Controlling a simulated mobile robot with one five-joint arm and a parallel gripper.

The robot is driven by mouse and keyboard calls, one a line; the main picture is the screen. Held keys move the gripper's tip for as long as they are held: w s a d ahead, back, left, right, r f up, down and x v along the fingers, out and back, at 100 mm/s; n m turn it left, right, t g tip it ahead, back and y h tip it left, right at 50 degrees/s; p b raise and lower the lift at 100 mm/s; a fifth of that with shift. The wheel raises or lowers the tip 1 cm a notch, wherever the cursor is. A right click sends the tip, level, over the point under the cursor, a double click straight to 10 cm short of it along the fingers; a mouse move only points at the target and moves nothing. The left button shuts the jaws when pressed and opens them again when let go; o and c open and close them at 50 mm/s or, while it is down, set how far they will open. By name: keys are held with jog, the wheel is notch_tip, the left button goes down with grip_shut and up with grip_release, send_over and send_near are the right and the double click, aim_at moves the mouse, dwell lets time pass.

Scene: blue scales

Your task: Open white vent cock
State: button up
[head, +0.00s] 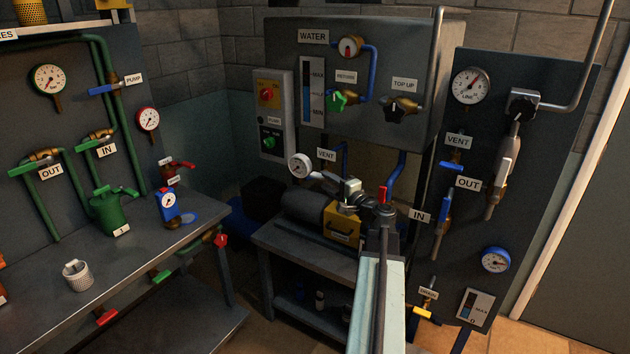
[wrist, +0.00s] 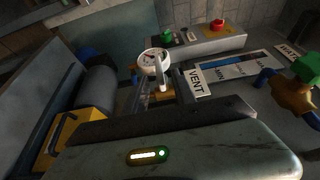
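The white vent cock's lever (wrist: 160,83) shows in the wrist view as a pale upright bar in front of a round gauge (wrist: 152,60), left of the VENT label (wrist: 196,83). In the head view the pale lever (head: 324,178) lies just below the VENT label (head: 327,155), right of the gauge (head: 299,165). My gripper (head: 384,214) is at the end of my arm in the head view, right of the lever and seemingly apart from it. Its fingers are too small and dark to make out.
A yellow box (head: 342,224) and dark motor (head: 303,206) sit on a low bench (head: 275,238) below the VENT label. A blue pipe (head: 397,176) and the right panel (head: 545,170) stand close by my arm. Floor shows at the lower right.

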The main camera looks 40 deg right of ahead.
aim_at(313, 173)
jog(key=w, duration=0.5)
jog(key=w+d, duration=0.1)
jog(key=w, duration=0.2)
jog(key=shift+s, duration=0.1)
grip_shut()
